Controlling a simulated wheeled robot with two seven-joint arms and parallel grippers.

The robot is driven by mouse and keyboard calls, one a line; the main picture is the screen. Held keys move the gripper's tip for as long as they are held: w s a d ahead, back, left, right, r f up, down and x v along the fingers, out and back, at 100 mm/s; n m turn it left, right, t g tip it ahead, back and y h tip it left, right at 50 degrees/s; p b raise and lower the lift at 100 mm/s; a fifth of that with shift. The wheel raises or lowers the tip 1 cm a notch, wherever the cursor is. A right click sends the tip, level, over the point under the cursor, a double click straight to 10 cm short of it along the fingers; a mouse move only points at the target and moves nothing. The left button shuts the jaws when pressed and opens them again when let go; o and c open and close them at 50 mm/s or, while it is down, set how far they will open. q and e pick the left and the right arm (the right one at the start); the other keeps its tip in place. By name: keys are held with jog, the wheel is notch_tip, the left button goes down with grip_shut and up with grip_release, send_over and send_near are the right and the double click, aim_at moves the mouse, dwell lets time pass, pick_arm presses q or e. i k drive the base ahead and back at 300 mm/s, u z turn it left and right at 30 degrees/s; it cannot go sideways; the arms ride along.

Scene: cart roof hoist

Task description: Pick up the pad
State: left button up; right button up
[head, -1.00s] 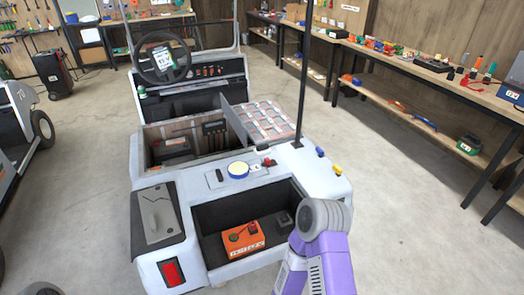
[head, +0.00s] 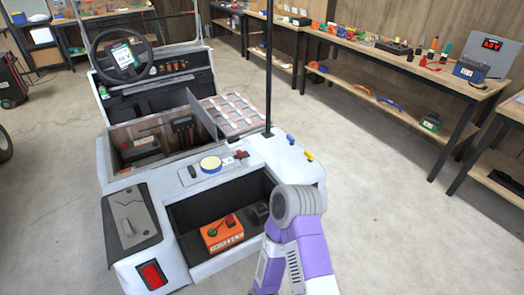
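A round pad (head: 210,164) with a pale yellow top and a blue rim lies flat on the white rear deck of the cart (head: 289,164). It sits beside a small dark switch and a red-and-black part on the deck. Nothing touches it from above. A purple and grey arm of mine rises from the bottom of the head view, in front of the cart's rear right corner. No gripper of mine shows in the view.
An orange box (head: 222,234) lies in the cart's open rear bay. A thin black post (head: 268,75) stands on the deck behind the pad. A long workbench (head: 427,73) with tools runs along the right. The floor between is clear.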

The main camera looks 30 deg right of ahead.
aim_at(231, 142)
jog(key=z, duration=2.4)
jog(key=i, duration=4.9)
jog(key=u, duration=2.25)
jog(key=i, duration=1.65)
